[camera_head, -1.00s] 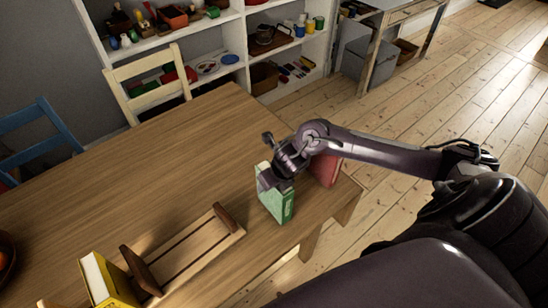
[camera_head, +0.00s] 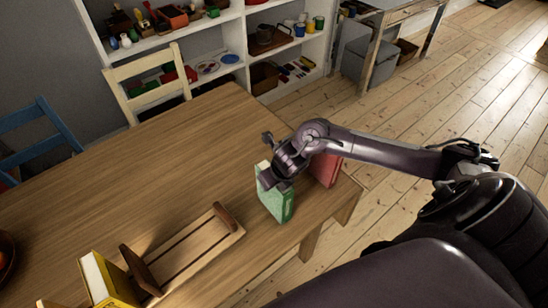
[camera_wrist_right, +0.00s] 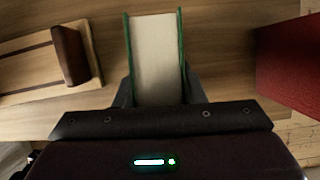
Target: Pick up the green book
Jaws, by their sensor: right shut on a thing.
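The green book (camera_head: 274,198) stands upright on the wooden table near its right end. My right gripper (camera_head: 270,178) is at the top of the book and shut on it. In the right wrist view the green book (camera_wrist_right: 156,58) shows its pale page edges between two green covers, with my right gripper's fingers (camera_wrist_right: 157,92) on either side of it. The fingertips are partly hidden by the book and the gripper body. My left gripper is not in view.
A red book (camera_head: 326,170) stands just right of the green one, partly behind my arm. A wooden book rack (camera_head: 190,252) lies to the left on the table (camera_head: 130,180), with a yellow book (camera_head: 105,280) at its left end. The table's middle is clear.

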